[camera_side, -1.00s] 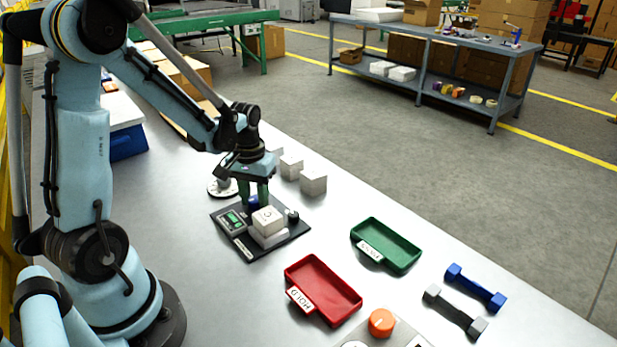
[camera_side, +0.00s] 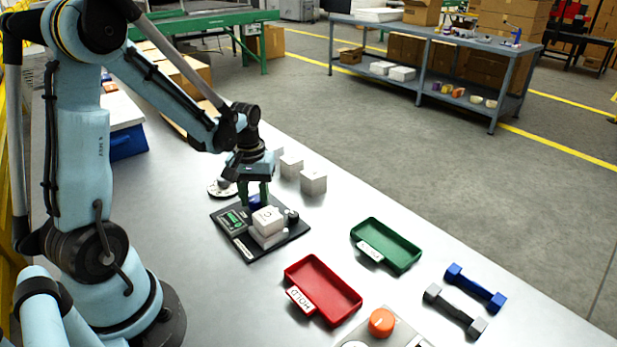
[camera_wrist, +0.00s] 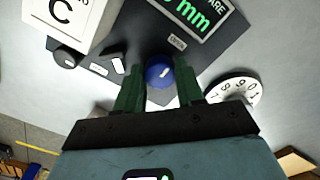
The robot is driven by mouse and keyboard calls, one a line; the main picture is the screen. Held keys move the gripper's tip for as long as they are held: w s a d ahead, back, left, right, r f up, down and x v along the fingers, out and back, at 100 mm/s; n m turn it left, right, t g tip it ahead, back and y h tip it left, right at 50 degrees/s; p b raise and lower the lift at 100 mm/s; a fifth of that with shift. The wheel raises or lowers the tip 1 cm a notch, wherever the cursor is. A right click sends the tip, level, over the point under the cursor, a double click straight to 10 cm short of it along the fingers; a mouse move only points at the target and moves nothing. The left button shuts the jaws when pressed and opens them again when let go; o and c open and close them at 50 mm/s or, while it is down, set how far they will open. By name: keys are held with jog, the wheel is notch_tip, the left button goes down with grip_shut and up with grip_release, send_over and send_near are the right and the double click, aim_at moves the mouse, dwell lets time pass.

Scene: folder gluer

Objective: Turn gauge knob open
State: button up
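The gauge is a dark plate (camera_side: 240,246) on the table with a small green-lit display (camera_side: 233,220). A white block marked C (camera_side: 268,218) rests on another white block on the plate.
A white numbered dial (camera_wrist: 235,91) stands beside the plate, close to my gripper. White boxes (camera_side: 313,182) stand behind. A red tray (camera_side: 322,290), a green tray (camera_side: 386,246), an orange knob (camera_side: 382,322) and blue and grey dumbbell-shaped pieces (camera_side: 475,288) lie to the right.

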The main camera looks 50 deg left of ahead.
aim_at(255, 199)
jog(key=o, duration=0.4)
jog(key=shift+c, duration=0.2)
notch_tip(255, 199, up, 12)
dwell(0.5)
jog(key=s+d+m+t, duration=0.2)
jog(key=d+m+t, duration=0.5)
jog(key=d, duration=0.7)
jog(key=shift+s+d+m, duration=0.15)
jog(key=shift+s+m, duration=0.1)
jog(key=shift+m, duration=0.85)
